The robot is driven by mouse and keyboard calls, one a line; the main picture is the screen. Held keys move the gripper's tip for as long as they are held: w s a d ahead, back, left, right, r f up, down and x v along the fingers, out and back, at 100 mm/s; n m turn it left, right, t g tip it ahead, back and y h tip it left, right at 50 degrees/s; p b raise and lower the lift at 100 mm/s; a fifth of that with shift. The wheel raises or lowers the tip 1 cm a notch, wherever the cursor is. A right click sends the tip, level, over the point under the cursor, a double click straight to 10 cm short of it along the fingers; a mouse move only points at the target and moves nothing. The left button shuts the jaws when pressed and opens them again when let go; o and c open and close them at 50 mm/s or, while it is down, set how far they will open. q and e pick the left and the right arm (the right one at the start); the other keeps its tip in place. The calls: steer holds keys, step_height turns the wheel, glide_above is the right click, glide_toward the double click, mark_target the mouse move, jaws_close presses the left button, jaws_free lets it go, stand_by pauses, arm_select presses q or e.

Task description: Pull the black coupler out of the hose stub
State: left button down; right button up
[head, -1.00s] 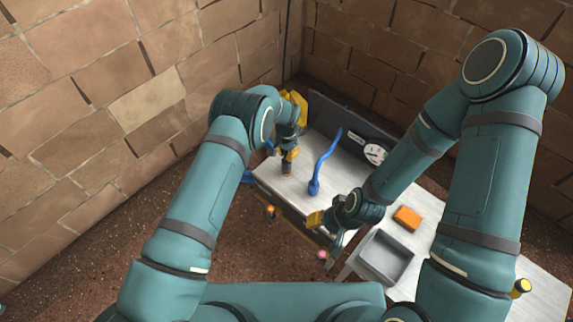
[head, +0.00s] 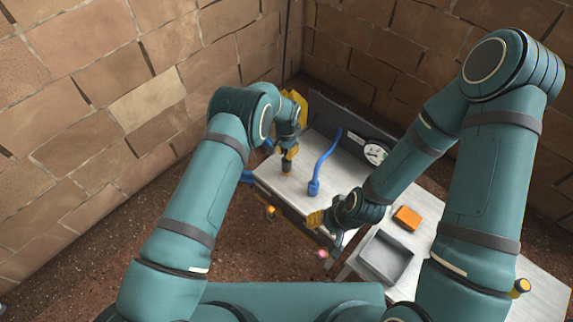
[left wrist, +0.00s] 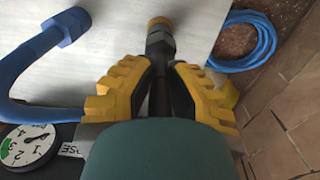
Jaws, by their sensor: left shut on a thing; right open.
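My left gripper (head: 289,157) stands over the far left part of the grey bench. In the left wrist view, its yellow fingers (left wrist: 167,72) are shut around a dark upright fitting. The black coupler (left wrist: 160,45) shows as a dark hex section ahead of the fingertips, with a brass-coloured end (left wrist: 158,23). I cannot tell where the coupler meets the hose stub; the fingers and wrist hide part of it. In the head view, the dark fitting (head: 287,168) shows below the fingers. My right gripper (head: 317,219) is open and empty at the bench's front edge.
A blue hose (head: 325,158) rises from the bench right of my left gripper. A round gauge (head: 375,153) is on the dark back panel. An orange block (head: 407,217) and a grey tray (head: 365,262) lie at right. Blue coiled hose (left wrist: 248,42) is beyond the bench edge.

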arm_select(q)
steer(key=shift+r+p, duration=0.3)
steer(key=shift+r, duration=0.7)
steer(key=shift+r, duration=0.35)
steer(key=shift+r, duration=0.3)
steer(key=shift+r+p, duration=0.6)
steer(key=shift+r, duration=0.75)
